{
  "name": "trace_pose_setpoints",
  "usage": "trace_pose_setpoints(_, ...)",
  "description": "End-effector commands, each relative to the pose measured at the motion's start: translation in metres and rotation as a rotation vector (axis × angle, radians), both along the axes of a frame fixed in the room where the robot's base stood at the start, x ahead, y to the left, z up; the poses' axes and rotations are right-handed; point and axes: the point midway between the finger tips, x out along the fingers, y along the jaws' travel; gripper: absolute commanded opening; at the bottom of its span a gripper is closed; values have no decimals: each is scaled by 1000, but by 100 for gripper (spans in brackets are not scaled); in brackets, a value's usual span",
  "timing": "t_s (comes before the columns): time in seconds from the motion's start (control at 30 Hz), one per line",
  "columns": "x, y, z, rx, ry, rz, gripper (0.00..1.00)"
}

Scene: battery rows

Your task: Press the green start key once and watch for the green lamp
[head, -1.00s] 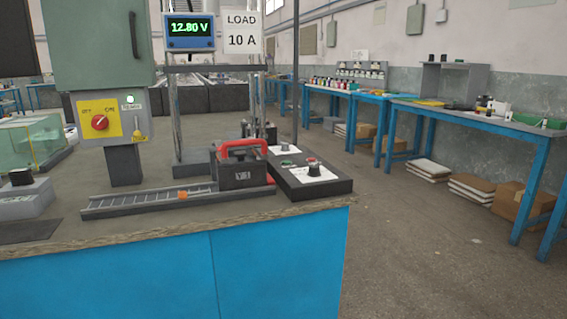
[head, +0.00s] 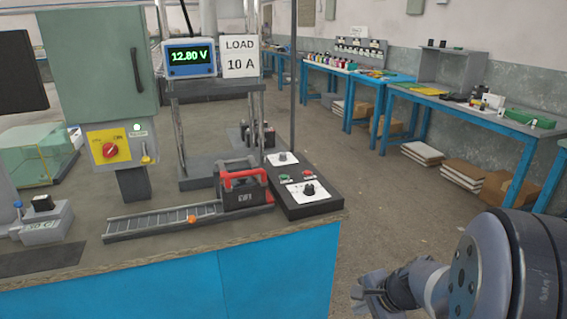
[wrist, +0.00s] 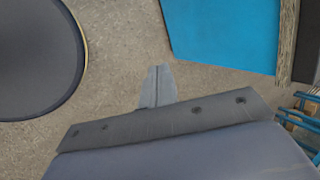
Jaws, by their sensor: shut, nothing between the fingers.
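A black control box (head: 316,208) sits at the right end of the bench. A small green key (head: 284,177) is on its top, with a small red key (head: 308,174) to its right and a black knob on a white plate (head: 309,190) in front. On the grey cabinet's lower panel a small pale green lamp (head: 137,127) looks lit. My gripper (head: 366,293) is at the lower right, beyond the bench's right edge and well apart from the green key. In the wrist view its fingers (wrist: 157,87) are together and empty above the floor.
A battery with a red handle (head: 241,188) stands beside the box, at the end of a roller track (head: 155,222). A meter (head: 190,57) reads 12.80 V, next to a LOAD 10 A sign (head: 240,55). A thin dark post rises behind the box. Floor right of the bench is open.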

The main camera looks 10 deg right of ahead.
Motion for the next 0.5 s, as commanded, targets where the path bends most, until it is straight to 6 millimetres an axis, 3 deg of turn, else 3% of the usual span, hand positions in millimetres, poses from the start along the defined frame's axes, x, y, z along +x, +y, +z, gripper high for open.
trace_pose_setpoints(0.03,10,-17,31,29,-12,-91,0)
trace_pose_setpoints(0.2,40,-77,81,140,-64,-398,0)
trace_pose_setpoints(0.4,57,-152,129,258,-128,-728,0)
trace_pose_setpoints(0.5,59,-182,144,304,-154,-850,0)
